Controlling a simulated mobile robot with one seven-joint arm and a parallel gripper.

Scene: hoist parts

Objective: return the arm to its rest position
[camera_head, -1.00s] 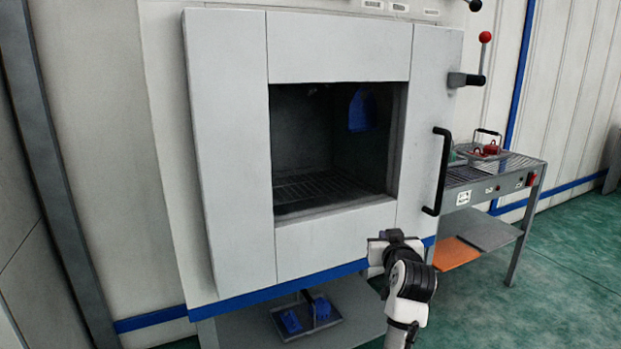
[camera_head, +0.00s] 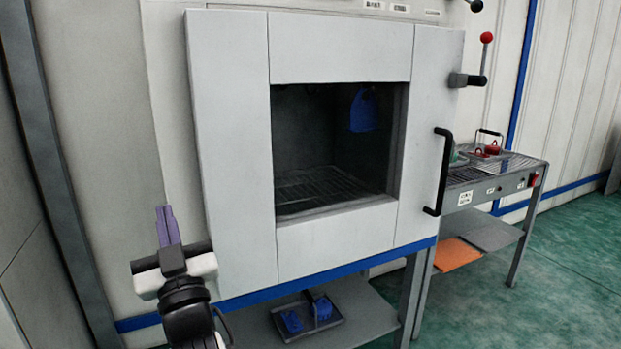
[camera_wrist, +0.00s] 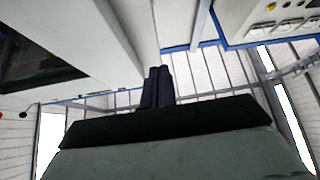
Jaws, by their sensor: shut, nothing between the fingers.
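My gripper (camera_head: 167,226) is at the lower left in the head view, in front of the left side of a large white cabinet (camera_head: 230,150). Its two purple-grey fingers are together, pointing up, with nothing between them. In the wrist view, the closed fingers (camera_wrist: 157,87) show at the middle, near a white cabinet face. The gripper appears apart from the cabinet, though the exact gap is hard to tell.
The cabinet has an open chamber with a blue part (camera_head: 363,109) hanging inside. A black handle (camera_head: 440,172) is on its right. A tray (camera_head: 308,318) with blue parts sits below. A side table (camera_head: 480,180) holds red parts (camera_head: 488,149). Green floor is clear at right.

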